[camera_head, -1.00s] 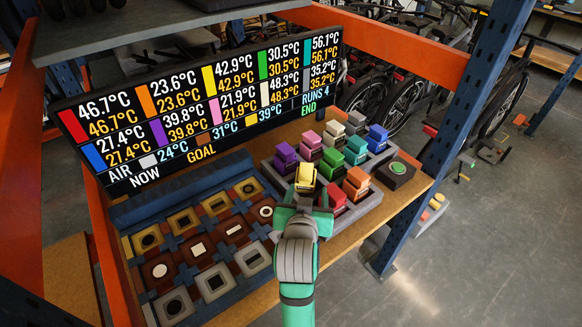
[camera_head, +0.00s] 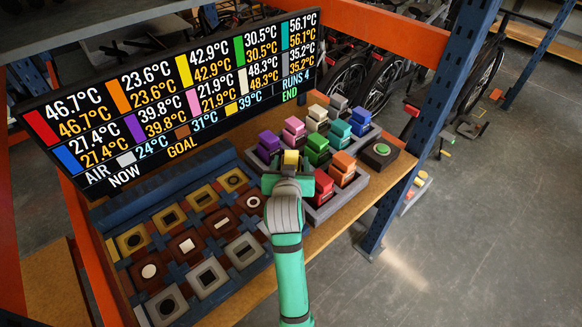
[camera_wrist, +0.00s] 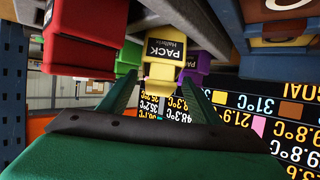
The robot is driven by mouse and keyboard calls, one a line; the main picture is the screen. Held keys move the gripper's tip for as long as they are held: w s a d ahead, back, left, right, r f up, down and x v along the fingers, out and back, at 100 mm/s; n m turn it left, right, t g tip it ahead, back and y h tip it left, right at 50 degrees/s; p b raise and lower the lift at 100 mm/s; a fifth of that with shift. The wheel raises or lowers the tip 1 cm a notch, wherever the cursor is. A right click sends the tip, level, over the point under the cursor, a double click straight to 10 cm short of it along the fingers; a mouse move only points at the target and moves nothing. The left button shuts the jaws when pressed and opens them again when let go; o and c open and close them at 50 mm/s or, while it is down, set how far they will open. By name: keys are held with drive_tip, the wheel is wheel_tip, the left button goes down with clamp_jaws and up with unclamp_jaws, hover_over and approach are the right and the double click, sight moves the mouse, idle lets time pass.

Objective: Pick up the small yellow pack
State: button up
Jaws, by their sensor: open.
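The small yellow pack (camera_head: 291,159) stands in the grey tray of coloured packs, its lower part hidden behind my gripper (camera_head: 287,176) in the head view. In the wrist view, which is upside down, the yellow pack (camera_wrist: 166,68) has a black label and sits between the two green fingers of my open gripper (camera_wrist: 160,88). A gap shows on both sides of the pack, and I cannot tell whether either finger touches it.
A red pack (camera_head: 323,186) and a purple pack (camera_head: 269,143) stand close by the yellow one. A pad with a green button (camera_head: 381,150) lies right of the tray. A socketed board (camera_head: 205,205) lies left, below a temperature display (camera_head: 170,85).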

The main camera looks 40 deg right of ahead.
drive_tip(key=shift+x, duration=1.45)
drive_tip(key=shift+c, duration=0.6)
drive_tip(key=shift+r, duration=0.1)
drive_tip(key=c, duration=1.2)
